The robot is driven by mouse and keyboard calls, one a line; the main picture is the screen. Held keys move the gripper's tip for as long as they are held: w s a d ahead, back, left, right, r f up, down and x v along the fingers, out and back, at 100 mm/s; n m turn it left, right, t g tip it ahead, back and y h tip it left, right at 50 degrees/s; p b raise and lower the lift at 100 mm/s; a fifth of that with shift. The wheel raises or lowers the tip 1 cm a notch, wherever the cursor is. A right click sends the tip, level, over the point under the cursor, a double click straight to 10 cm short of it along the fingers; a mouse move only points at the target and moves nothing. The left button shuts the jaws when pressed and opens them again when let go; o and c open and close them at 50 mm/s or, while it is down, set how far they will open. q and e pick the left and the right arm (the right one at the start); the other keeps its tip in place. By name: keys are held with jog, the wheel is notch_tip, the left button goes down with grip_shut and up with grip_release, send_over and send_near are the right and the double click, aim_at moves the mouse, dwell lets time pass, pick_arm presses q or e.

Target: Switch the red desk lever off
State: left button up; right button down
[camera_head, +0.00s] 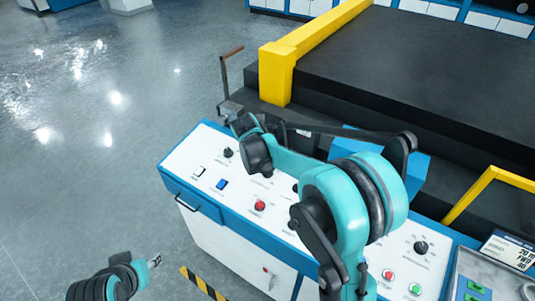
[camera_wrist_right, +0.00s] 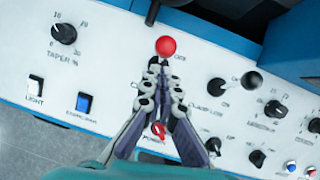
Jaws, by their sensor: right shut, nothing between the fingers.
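The red ball knob of the desk lever (camera_wrist_right: 166,46) shows in the right wrist view near the panel's blue back edge. Its stem is mostly hidden, so I cannot tell its tilt. My right gripper (camera_wrist_right: 159,66) is shut and empty, its fingertips just below the red ball in the picture; I cannot tell if they touch it. In the head view my right arm covers the middle of the desk, and the lever is not clearly visible. My left gripper (camera_head: 154,262) is low at the left, beside the desk; its opening is too small to judge.
The white control desk (camera_head: 205,155) carries a red knob (camera_head: 259,206), a blue switch (camera_head: 222,184) and several black knobs. A lever with a black ball (camera_wrist_right: 252,80) stands right of the red ball. A yellow-framed machine (camera_head: 278,70) rises behind. Open floor lies left.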

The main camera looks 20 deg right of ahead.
pick_arm(q)
jog(key=shift+s+d+r+p, duration=0.1)
jog(key=shift+s+r+p, duration=0.15)
jog(key=shift+r+p, duration=0.3)
jog(key=shift+s+r+p, duration=0.2)
jog(key=shift+r+p, duration=0.2)
jog(key=shift+r, duration=0.2)
pick_arm(e)
jog(key=v, duration=1.1)
jog(key=shift+s, duration=0.35)
pick_arm(q)
jog(key=shift+s, duration=0.1)
pick_arm(e)
jog(key=shift+s, duration=0.1)
pick_arm(q)
notch_tip(320, 180, down, 12)
jog(key=b, duration=1.1)
jog(key=shift+r+b, duration=0.15)
jog(key=shift+b, duration=0.25)
pick_arm(e)
jog(key=s+f+m+t+y, duration=0.1)
jog(key=s+f+m+y, duration=0.1)
jog(key=s+f+m, duration=0.5)
jog(key=s+f+m+t+y, duration=0.1)
jog(key=s+f+m, duration=0.6)
jog(key=s+m, duration=1)
jog(key=m, duration=0.3)
jog(key=shift+s+a+f+t+y, duration=0.15)
jog(key=shift+s+f+t+y, duration=0.1)
jog(key=shift+f+t+y, duration=0.15)
